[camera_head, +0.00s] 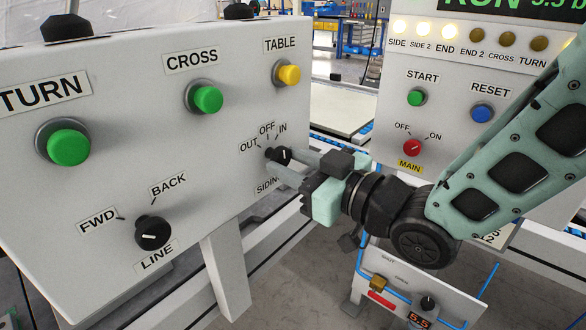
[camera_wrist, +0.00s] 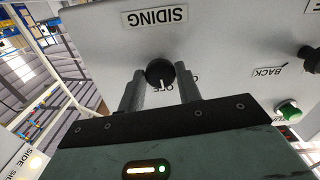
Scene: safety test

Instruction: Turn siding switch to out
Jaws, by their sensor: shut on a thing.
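The siding switch (camera_head: 281,155) is a black round knob on the left panel, with OUT, OFF and IN labels (camera_head: 266,128) around its top and a SIDING label below, partly hidden. Its white mark points about toward OFF. My gripper (camera_head: 285,164) comes from the right and is shut on this knob. In the wrist view, which is upside down, the knob (camera_wrist: 160,72) sits between the two fingertips of my gripper (camera_wrist: 160,80). The white mark points down there, toward the partly covered OFF label.
The same panel (camera_head: 130,130) carries green TURN (camera_head: 69,147) and CROSS (camera_head: 208,99) buttons, a yellow TABLE button (camera_head: 289,75) and a black LINE knob (camera_head: 152,232). A second panel at right has START, RESET and a red MAIN switch (camera_head: 412,147), close behind my arm.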

